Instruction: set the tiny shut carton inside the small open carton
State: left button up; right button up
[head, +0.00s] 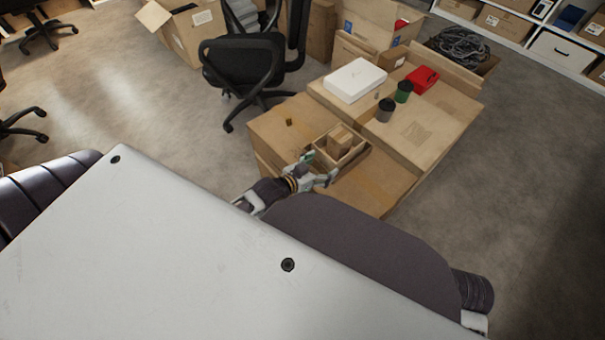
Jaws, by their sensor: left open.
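The small open carton (351,158) sits on the large brown cartons that form a low surface in the middle of the head view. The tiny shut carton (341,137) shows within the open carton's rim, towards its back; its base is hidden, so I cannot tell whether it rests on the bottom. My left gripper (321,167) is open, at the near left side of the open carton, with its fingers apart and nothing between them. Whether a finger touches the carton wall is too small to tell. My right gripper is not in view.
A white box (354,80), a red item (422,79), a green cup (404,92) and a dark grey cup (385,110) stand farther back on the cartons. A black office chair (245,62) stands behind left. Bare carton top lies right of the open carton.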

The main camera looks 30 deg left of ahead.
pick_arm(q)
jog(key=s+d+g+y, duration=0.2)
jog(key=s+g, duration=0.7)
jog(key=s, duration=0.7)
jog(key=shift+s+d+f+n, duration=0.2)
jog(key=shift+s+f+n, duration=0.05)
jog(key=shift+s+n, duration=0.1)
jog(key=shift+w+f+p, duration=0.1)
jog(key=shift+p, duration=0.25)
